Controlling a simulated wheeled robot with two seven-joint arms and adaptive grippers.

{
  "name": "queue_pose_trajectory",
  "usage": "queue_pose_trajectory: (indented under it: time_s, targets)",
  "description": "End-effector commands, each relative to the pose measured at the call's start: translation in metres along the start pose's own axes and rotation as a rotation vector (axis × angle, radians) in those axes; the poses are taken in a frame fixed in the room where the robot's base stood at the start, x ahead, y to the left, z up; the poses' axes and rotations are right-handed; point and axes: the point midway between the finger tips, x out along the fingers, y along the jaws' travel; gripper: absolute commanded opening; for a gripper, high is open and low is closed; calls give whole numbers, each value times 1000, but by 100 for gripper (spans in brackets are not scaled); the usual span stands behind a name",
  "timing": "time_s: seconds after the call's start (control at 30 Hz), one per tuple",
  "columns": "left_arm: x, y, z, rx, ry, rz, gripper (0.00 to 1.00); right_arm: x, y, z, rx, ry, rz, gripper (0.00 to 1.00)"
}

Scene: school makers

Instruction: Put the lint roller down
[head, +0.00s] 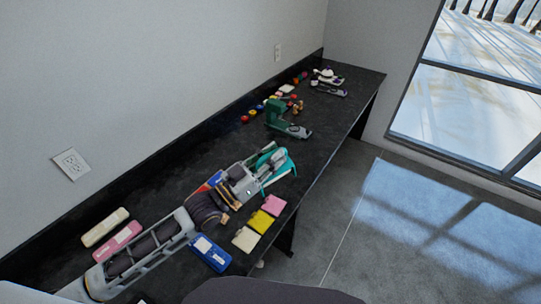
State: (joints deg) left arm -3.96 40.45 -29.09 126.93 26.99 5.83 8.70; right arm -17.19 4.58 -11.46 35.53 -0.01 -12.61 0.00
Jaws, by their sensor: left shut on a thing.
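My left gripper (271,165) reaches over the black counter from the lower left. It is shut on a teal and white thing, which seems to be the lint roller (284,162). The gripper fingers hide part of it, and I cannot tell whether it touches the counter (325,130). My right gripper is not in view.
Pink, yellow and cream pads (260,221) lie near the front edge by a blue case (210,252). Cream and pink cases (105,227) lie by the wall. A green tool (279,116) and several small colourful items stand farther back. Bare counter lies between the gripper and the green tool.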

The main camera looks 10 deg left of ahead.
Motion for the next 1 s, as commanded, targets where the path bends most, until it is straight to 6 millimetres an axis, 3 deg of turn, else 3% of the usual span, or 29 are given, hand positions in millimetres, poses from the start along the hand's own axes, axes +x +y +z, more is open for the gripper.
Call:
queue_pose_trajectory:
  time_s: [1.0]
  targets:
    - [20, -2, 29, -40, -6, 154, 0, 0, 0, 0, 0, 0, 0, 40]
